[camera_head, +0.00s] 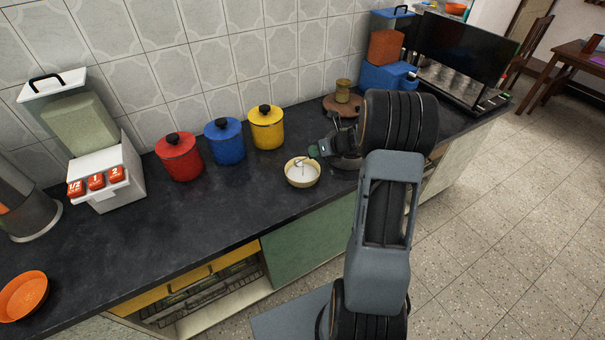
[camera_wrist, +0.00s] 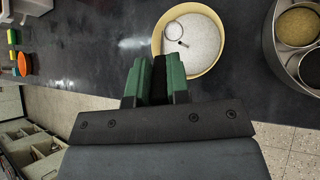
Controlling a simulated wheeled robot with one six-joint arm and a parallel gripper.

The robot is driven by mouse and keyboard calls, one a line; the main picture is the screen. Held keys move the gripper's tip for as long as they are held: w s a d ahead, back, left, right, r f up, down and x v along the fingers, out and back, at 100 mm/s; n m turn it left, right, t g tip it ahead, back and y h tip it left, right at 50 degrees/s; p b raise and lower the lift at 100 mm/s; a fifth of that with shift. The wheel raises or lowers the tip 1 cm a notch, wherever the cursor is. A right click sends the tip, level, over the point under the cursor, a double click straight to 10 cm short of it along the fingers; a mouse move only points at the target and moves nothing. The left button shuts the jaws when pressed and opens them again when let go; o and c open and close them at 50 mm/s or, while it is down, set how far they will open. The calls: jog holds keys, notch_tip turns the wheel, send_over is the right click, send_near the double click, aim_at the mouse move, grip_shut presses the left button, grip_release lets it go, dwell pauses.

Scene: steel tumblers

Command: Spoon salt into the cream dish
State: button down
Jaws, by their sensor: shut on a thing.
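The cream dish (camera_head: 304,184) stands on the dark counter; its rim also shows in the wrist view (camera_wrist: 224,48). White grains like salt (camera_wrist: 200,40) lie broadly across its inside. A small round-bowled steel spoon (camera_wrist: 173,31) shows over the white grains; whether it touches them I cannot tell. My gripper (camera_head: 315,151) is at the dish's right edge in the head view. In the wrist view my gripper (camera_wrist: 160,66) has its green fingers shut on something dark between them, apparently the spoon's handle. The link between handle and bowl is partly hidden.
A round steel container (camera_wrist: 288,62) with small tumblers of grains stands right of the dish in the wrist view. Red (camera_head: 180,158), blue (camera_head: 225,142) and yellow (camera_head: 267,129) canisters stand behind the dish. The counter left of the dish is clear, with a pale streak (camera_wrist: 132,43).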

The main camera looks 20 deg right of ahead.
jog(key=s+d+f+t+y+b, duration=0.1)
jog(key=f+t+y+b, duration=0.1)
jog(key=b, duration=0.5)
jog(key=s+d+f+t+y+b, duration=0.1)
jog(key=s+f+t+b, duration=0.1)
jog(key=b, duration=0.5)
jog(key=s+d+f+t+y+b, duration=0.1)
jog(key=f+t+y+b, duration=0.1)
jog(key=b, duration=0.5)
jog(key=shift+s+d+f+m+t+y+b, duration=0.2)
jog(key=shift+f+t, duration=0.2)
jog(key=shift+f, duration=0.3)
jog(key=shift+s+d+f+m+t+y+b, duration=0.1)
jog(key=shift+s+d+f+t+b, duration=0.1)
jog(key=shift+f+t, duration=0.35)
jog(key=shift+s+r+t+y+b, duration=0.1)
jog(key=shift+r+t+y+b, duration=0.25)
jog(key=shift+t, duration=0.5)
jog(key=shift+w+a+r+m+t+y, duration=0.1)
jog(key=shift+w+r+m+t+y, duration=0.05)
jog(key=shift+r+t+y, duration=0.55)
jog(key=shift+w+a+r+m+t+y, duration=0.15)
jog(key=shift+t+y, duration=0.3)
jog(key=shift+t, duration=0.45)
jog(key=shift+d+r, duration=0.1)
jog(key=shift+s, duration=0.1)
